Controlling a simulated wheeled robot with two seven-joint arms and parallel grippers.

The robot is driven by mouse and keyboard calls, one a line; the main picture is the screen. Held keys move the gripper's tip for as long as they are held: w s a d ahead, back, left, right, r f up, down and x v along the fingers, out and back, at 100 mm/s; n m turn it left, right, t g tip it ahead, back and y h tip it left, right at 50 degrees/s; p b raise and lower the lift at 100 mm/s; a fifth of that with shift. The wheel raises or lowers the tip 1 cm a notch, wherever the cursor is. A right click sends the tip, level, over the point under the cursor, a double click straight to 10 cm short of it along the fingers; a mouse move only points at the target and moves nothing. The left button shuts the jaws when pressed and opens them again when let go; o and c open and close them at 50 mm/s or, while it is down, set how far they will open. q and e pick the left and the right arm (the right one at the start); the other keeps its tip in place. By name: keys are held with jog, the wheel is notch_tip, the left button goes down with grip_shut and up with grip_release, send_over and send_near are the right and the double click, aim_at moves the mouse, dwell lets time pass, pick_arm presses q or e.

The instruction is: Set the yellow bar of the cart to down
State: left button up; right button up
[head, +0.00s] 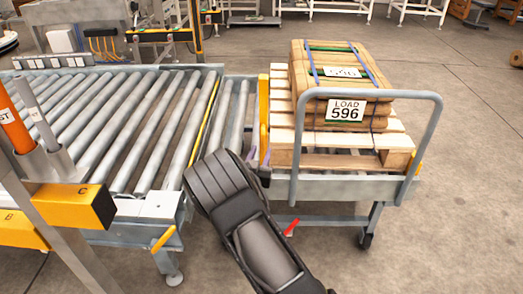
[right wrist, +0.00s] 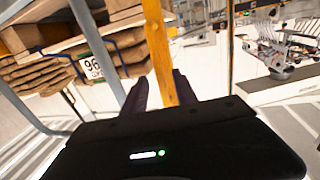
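The cart (head: 350,186) stands right of the roller conveyor and bears a pallet with a strapped load (head: 335,75) labelled 596. Its yellow bar (head: 264,112) stands upright at the cart's left end, beside the conveyor. It also shows in the right wrist view (right wrist: 157,45), running down between the fingers. My right gripper (head: 260,157) reaches the bar's lower part. In the right wrist view, its dark fingers (right wrist: 160,88) lie on both sides of the bar, with a narrow gap on the left; contact on the right is unclear. My left gripper is out of view.
The roller conveyor (head: 110,120) fills the left, close beside the cart. A grey tubular handle (head: 436,120) rises around the cart's front and right. A red lever (head: 291,227) sits below the cart deck. The floor (head: 470,200) at right is clear.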

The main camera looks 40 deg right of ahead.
jog(key=shift+x, duration=0.85)
jog(key=shift+c, duration=0.5)
grip_shut()
dwell(0.3)
